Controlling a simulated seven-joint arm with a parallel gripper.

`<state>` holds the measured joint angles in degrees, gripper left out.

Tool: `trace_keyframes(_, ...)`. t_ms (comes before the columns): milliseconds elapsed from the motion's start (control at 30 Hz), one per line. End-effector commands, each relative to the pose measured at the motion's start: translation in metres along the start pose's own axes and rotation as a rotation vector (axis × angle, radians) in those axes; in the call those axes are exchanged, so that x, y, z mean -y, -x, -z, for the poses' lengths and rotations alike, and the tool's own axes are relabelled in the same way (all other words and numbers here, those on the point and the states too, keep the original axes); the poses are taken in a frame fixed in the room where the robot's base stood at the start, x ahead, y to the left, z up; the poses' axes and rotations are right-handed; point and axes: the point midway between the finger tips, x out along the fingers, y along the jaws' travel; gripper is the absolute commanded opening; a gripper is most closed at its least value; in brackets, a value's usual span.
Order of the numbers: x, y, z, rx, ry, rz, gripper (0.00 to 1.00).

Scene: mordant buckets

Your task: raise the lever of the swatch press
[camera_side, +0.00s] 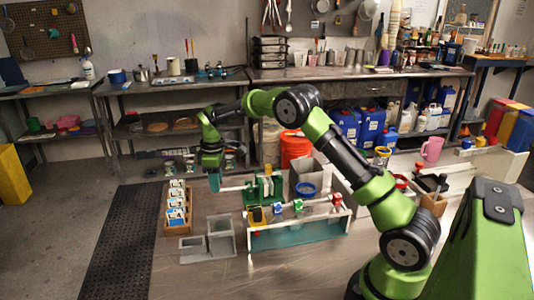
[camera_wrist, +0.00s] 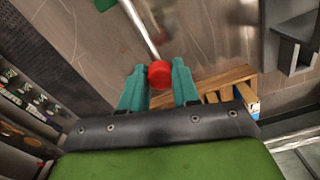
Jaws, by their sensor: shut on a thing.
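The swatch press (camera_side: 264,188) is a green block on the bench in the side view. Its pale lever (camera_side: 234,188) sticks out to the left, roughly level. In the wrist view the lever is a thin metal rod (camera_wrist: 138,24) ending in a red knob (camera_wrist: 159,74). My gripper (camera_side: 214,182) has teal fingers and points down at the lever's outer end. In the wrist view my gripper (camera_wrist: 160,80) is shut on the red knob, one finger on each side. The knob is hidden behind the fingers in the side view.
A wooden rack of cards (camera_side: 166,222) stands close left of my gripper. Grey open bins (camera_side: 221,241) sit in front of it. A white pipe frame with coloured valves (camera_side: 298,207) stands right of the bins. Bare bench lies at the front.

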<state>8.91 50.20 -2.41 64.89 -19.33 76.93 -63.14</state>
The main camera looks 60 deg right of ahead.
Motion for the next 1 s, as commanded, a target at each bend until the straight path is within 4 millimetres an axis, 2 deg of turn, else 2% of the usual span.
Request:
trace_keyframes(367,-0.001,0.007,-0.003,-0.052,-0.003,0.015,0.0)
trace_keyframes(900,-0.007,0.038,-0.026,-0.392,-0.004,0.105,0.0)
trace_keyframes(1000,-0.007,0.042,-0.028,-0.401,0.002,0.106,0.0)
